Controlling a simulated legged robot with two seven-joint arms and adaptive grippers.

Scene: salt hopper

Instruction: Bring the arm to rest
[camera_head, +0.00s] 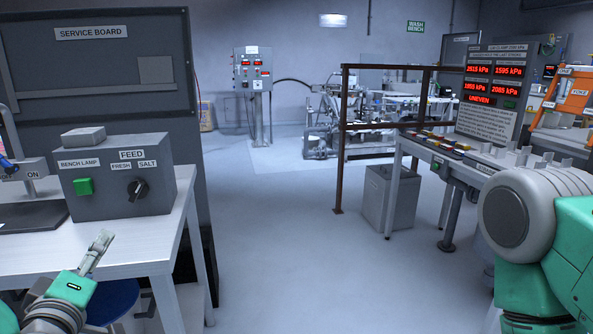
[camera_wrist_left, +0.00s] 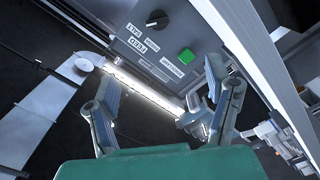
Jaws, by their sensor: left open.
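My left gripper (camera_head: 100,246) is at the lower left of the head view, in front of the white bench (camera_head: 150,240) and below the grey feed box. In the left wrist view its two fingers (camera_wrist_left: 160,108) stand apart with nothing between them. The grey feed box (camera_head: 110,183) carries a green bench lamp button (camera_head: 84,186) and a black feed knob (camera_head: 138,189) between the FRESH and SALT labels. The button (camera_wrist_left: 187,55) and the knob (camera_wrist_left: 157,18) also show in the left wrist view. My right arm shows at the right edge of the head view; its gripper is out of frame.
A dark service board (camera_head: 95,75) stands behind the bench. A blue stool (camera_head: 112,300) is under it. At the right stand a grey bin (camera_head: 390,197) and a table with a red pressure display (camera_head: 495,82) reading UNEVEN. The floor between is clear.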

